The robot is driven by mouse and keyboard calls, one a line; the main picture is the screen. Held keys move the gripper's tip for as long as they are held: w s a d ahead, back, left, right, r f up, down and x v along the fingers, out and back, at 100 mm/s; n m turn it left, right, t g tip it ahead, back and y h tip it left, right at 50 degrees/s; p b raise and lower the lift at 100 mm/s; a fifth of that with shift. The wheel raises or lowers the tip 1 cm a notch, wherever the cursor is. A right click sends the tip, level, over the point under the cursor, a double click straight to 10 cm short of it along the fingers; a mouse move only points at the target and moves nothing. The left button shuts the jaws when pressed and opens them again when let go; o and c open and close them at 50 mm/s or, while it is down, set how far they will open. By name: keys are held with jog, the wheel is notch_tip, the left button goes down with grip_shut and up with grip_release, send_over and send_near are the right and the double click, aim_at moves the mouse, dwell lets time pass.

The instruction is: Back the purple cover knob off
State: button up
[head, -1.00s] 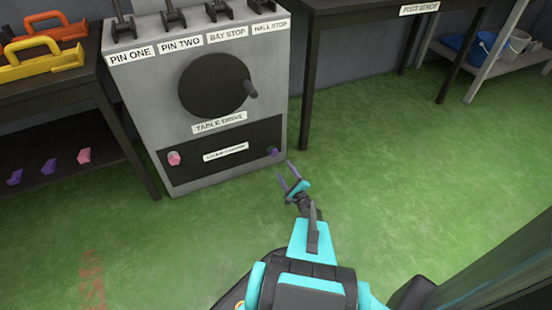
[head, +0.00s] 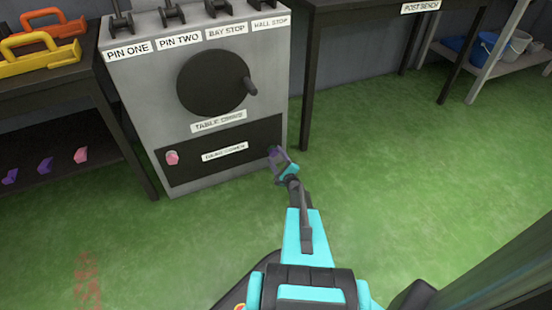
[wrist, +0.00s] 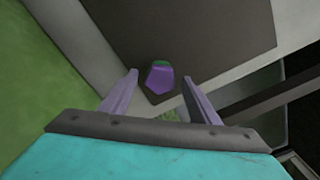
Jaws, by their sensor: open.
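The purple cover knob (wrist: 160,78) sits at the right end of the dark cover panel (head: 200,168) low on the grey cabinet. In the wrist view it lies ahead of my gripper (wrist: 158,92), roughly centred between the two fingers, with a small green patch at its upper edge. My gripper (head: 277,156) is open and empty, with its fingers at the knob in the head view. In the head view the fingers partly hide the knob. I cannot tell whether a finger touches it. A pink knob (head: 172,158) is at the panel's left end.
A round table drive wheel (head: 213,82) with a side handle is above the panel. A dark shelf (head: 80,170) with loose purple and pink pieces stands left. A post bench (head: 375,8) stands right, its leg (head: 307,90) near the cabinet.

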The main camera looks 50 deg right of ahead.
jog(key=c, duration=1)
jog(key=shift+n+p, duration=0.4)
jog(key=n+p, duration=0.1)
jog(key=n, duration=0.2)
jog(key=shift+p, duration=0.35)
jog(key=n+p, duration=0.1)
jog(key=n, duration=0.5)
jog(key=n+b, duration=0.1)
jog(key=n, duration=0.6)
jog(key=shift+f, duration=0.1)
jog(key=n+b, duration=0.1)
jog(key=n, duration=0.5)
jog(key=shift+b, duration=0.4)
jog(key=shift+n, duration=0.3)
